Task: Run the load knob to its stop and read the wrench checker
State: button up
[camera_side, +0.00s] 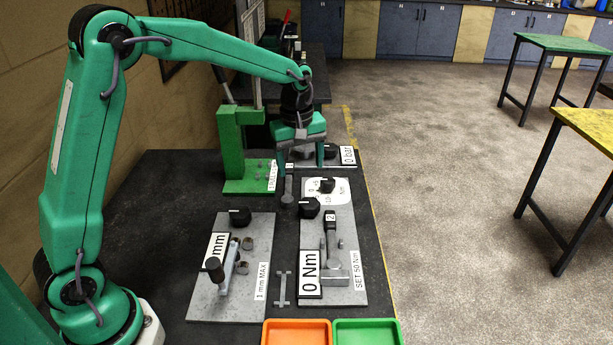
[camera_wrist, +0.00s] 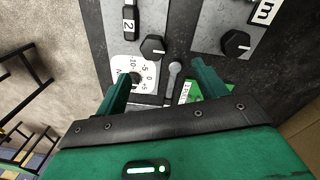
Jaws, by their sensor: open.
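The wrench checker plate (camera_side: 352,262), marked SET 50 Nm, lies at the right of the bench. Its display (camera_side: 310,276) reads 0 Nm. A black knob (camera_side: 308,208) sits on its far left part and shows in the wrist view (camera_wrist: 153,48). Behind it, a white scale dial (camera_side: 314,194) carries another black knob (camera_side: 327,185); I cannot tell which is the load knob. My gripper (camera_side: 300,171) is open and points down beyond these knobs. In the wrist view, a grey rod with a rounded end (camera_wrist: 174,70) shows between the fingers, and one finger partly covers the dial (camera_wrist: 122,64).
A plate marked 1 mm MAX (camera_side: 262,240) with a black knob lies left. A green press (camera_side: 230,145) stands close left of my gripper. A 0 bar plate (camera_side: 347,156) lies behind. Orange (camera_side: 297,322) and green (camera_side: 368,322) trays sit at the front.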

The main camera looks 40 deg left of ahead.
jog(key=n, duration=0.2)
send_over(310, 203)
jog(key=shift+g, duration=0.4)
notch_tip(310, 203, down, 5)
jog(key=shift+a, duration=0.15)
jog(key=shift+f, duration=3.9)
jog(key=c, duration=1)
